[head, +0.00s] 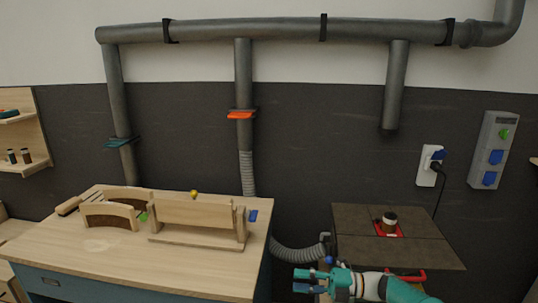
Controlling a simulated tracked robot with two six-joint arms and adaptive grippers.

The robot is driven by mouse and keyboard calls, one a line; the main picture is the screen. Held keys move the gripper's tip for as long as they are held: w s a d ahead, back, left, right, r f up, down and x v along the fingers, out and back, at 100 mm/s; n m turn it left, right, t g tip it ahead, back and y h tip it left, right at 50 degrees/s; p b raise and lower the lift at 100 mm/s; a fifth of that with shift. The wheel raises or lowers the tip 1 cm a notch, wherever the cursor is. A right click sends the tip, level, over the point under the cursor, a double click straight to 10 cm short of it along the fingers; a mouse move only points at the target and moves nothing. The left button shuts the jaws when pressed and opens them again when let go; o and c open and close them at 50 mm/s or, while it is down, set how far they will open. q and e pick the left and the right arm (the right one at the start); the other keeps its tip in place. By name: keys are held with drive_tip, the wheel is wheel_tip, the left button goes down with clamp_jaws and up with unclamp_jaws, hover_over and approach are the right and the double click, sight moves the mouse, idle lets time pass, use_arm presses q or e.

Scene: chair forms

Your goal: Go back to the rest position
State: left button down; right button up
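My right gripper (306,281) is teal and shows at the bottom, right of the workbench, pointing left. Its two fingers are apart with a dark gap between them, and nothing shows in it. My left gripper is out of view. A curved wooden form (110,214) and a straight wooden form (198,214) stand on the wooden workbench (95,246) at the left, apart from my gripper.
A grey hose (297,253) runs between bench and table. Grey pipes (245,32), a socket (430,165) and a control box (490,150) are on the wall.

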drive_tip(key=s+a+f+n+g+h, duration=0.3)
drive_tip(key=s+f+n+g+h, duration=0.3)
drive_tip(key=s+f, duration=1.4)
drive_tip(key=s+d+f+n+t+h, duration=0.2)
drive_tip(key=s+n, duration=0.6)
drive_tip(key=n, duration=0.7)
drive_tip(key=s+d+f+n+t+h, duration=0.2)
drive_tip(key=s+d+f+n+h, duration=0.2)
drive_tip(key=s+n, duration=0.4)
drive_tip(key=shift+f+n+h, duration=0.5)
drive_tip(key=shift+n+h, duration=0.4)
drive_tip(key=shift+n, duration=2.5)
drive_tip(key=shift+d, duration=0.1)
